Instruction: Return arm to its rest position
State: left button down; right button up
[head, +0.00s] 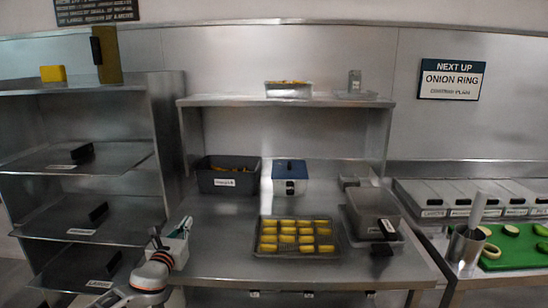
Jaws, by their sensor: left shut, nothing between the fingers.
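My left gripper (184,224) shows at the lower left in the head view, at the end of my white and orange arm. It is shut and empty, near the left front corner of the steel counter (215,260). A tray (340,250) with rows of yellow pieces (295,236) lies on the counter to its right, well apart from it. My right gripper is not in view.
A steel rack (152,130) stands at the left, close to my left arm. A dark bin (228,176), a blue-lidded box (290,176) and a grey container (372,206) stand on the counter. A green board (515,255) lies at the right.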

pick_arm(q)
jog(key=s+a+r+y, duration=0.1)
jog(key=a+r+y, duration=0.15)
jog(key=a, duration=1.25)
jog(key=s+a+r+y, duration=0.1)
jog(key=a+r+y, duration=0.15)
jog(key=a, duration=1.15)
jog(key=s+d+f+n+g+h, duration=0.1)
jog(key=s+d+f+n+g, duration=0.2)
jog(key=s+f, duration=0.4)
jog(key=s+d+f+n+h, duration=0.15)
jog(key=s+f+n, duration=0.3)
jog(key=f, duration=0.45)
jog(key=s+d+f+n+g+h, duration=0.1)
jog(key=s+d+f+n+g, duration=0.15)
jog(key=s+f, duration=0.45)
jog(key=s+d+f+n+g+h, duration=0.1)
jog(key=s+d+f+n, duration=0.3)
jog(key=s, duration=0.4)
jog(key=s+d+f+n+g+h, duration=0.1)
jog(key=s+f+n, duration=0.2)
jog(key=s+n, duration=0.3)
jog(key=s+d+f+n+g+h, duration=0.1)
jog(key=s+d+f+n, duration=0.25)
jog(key=s, duration=0.55)
jog(key=d+f+n+t, duration=0.1)
jog(key=d+n, duration=0.8)
jog(key=d, duration=1.2)
jog(key=shift+s+f, duration=0.15)
jog(key=shift+s, duration=0.2)
